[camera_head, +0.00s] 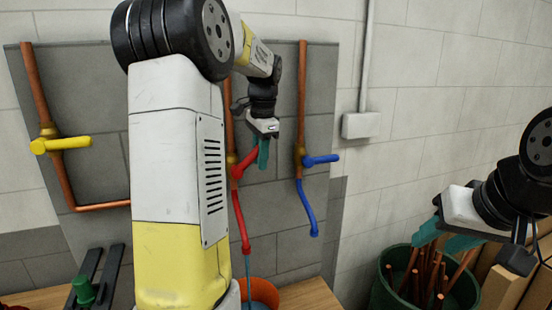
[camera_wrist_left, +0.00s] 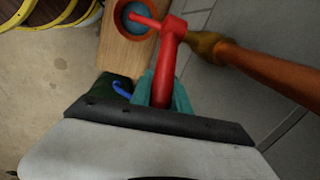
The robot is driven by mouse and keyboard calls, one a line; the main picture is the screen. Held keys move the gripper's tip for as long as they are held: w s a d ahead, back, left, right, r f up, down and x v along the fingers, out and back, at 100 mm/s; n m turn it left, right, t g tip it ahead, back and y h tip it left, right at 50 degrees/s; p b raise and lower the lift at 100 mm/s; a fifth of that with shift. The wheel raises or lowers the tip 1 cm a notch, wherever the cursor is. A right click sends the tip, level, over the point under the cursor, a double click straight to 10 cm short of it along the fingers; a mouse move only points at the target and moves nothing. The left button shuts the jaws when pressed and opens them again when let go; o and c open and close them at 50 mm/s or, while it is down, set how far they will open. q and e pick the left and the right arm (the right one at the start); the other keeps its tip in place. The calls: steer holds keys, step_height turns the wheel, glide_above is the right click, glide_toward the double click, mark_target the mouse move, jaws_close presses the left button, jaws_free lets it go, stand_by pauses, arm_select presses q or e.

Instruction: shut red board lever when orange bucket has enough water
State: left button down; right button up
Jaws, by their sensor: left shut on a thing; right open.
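The red lever (camera_head: 245,163) sits on the middle copper pipe and slants up to the right from its valve. My left gripper (camera_head: 263,152) has its teal fingers shut on the lever's end; the left wrist view shows the red lever (camera_wrist_left: 163,82) between the fingers. A red spout hose (camera_head: 240,222) hangs below, with a thin blue water stream (camera_head: 247,266) falling from it. The orange bucket (camera_head: 264,287) stands under it, partly hidden by my arm. In the left wrist view, blue water fills much of the bucket's (camera_wrist_left: 119,12) opening; its exact level is unclear. My right gripper (camera_head: 445,238) is open and empty.
A yellow lever (camera_head: 62,144) is at left and a blue lever (camera_head: 321,159) with a blue hose (camera_head: 307,210) at right. A green bin (camera_head: 376,295) of copper pipes stands under my right gripper. A wooden bench (camera_head: 308,294) carries the bucket.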

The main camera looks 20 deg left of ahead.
stand_by(0.8)
arm_select(q)
steer(key=shift+w+d+f+m+g+y, duration=0.1)
steer(key=shift+d+f+m+g+y, duration=0.1)
steer(key=shift+f+g+y, duration=1.35)
steer(key=shift+w+d+f+m+g+y, duration=0.1)
steer(key=shift+f+m+g+y, duration=0.1)
steer(key=shift+f+g+y, duration=1.3)
steer(key=shift+a+r+t+y, duration=0.1)
steer(key=shift+r+t+y, duration=0.2)
steer(key=shift+t, duration=0.25)
steer(key=c, duration=1.3)
jaws_free()
steer(key=shift+f, duration=0.1)
steer(key=shift+o, duration=0.2)
steer(key=v, duration=0.8)
